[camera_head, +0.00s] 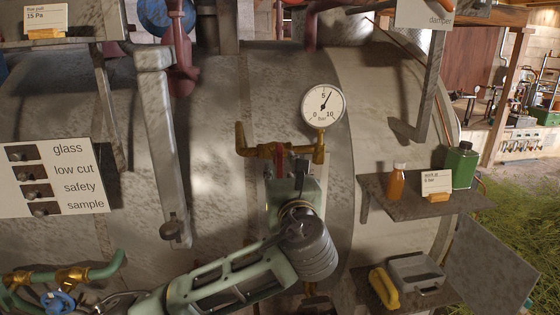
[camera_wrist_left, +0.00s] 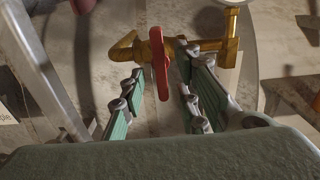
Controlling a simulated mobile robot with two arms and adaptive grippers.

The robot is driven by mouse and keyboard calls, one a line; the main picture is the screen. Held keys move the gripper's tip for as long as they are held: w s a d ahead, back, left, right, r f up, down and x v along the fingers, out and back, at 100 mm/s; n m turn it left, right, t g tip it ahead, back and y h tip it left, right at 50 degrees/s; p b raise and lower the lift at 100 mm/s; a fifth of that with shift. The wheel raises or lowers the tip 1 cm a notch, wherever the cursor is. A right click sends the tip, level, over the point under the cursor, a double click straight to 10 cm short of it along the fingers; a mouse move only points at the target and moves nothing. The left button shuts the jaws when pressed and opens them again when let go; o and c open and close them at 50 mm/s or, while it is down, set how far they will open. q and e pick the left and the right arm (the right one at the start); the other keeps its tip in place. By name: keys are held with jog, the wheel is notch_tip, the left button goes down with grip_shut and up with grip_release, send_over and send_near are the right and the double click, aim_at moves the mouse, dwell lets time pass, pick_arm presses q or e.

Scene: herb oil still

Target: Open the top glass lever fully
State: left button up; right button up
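The top glass lever is a red handle (camera_wrist_left: 160,62) on a brass valve (camera_wrist_left: 128,46), standing upright across the brass body in the left wrist view. In the head view the red lever (camera_head: 281,161) is a small sliver, mostly hidden behind my gripper. The brass valve (camera_head: 262,152) sits on the boiler front below the pressure gauge (camera_head: 322,105). My left gripper (camera_head: 289,178) is in front of the valve. In the wrist view its open green-padded fingers (camera_wrist_left: 162,82) lie on either side of the red lever, with visible gaps. My right gripper is not in view.
A label board (camera_head: 50,178) listing glass, low cut, safety and sample is at left. A long grey metal bar (camera_head: 162,150) hangs left of the valve. A shelf (camera_head: 385,205) with bottles (camera_head: 462,165) is at right. Brass valves with a blue handwheel (camera_head: 58,300) are at lower left.

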pick_arm(q)
jog(key=shift+w+a, duration=0.1)
jog(key=shift+w, duration=0.8)
jog(key=shift+c, duration=0.4)
grip_shut()
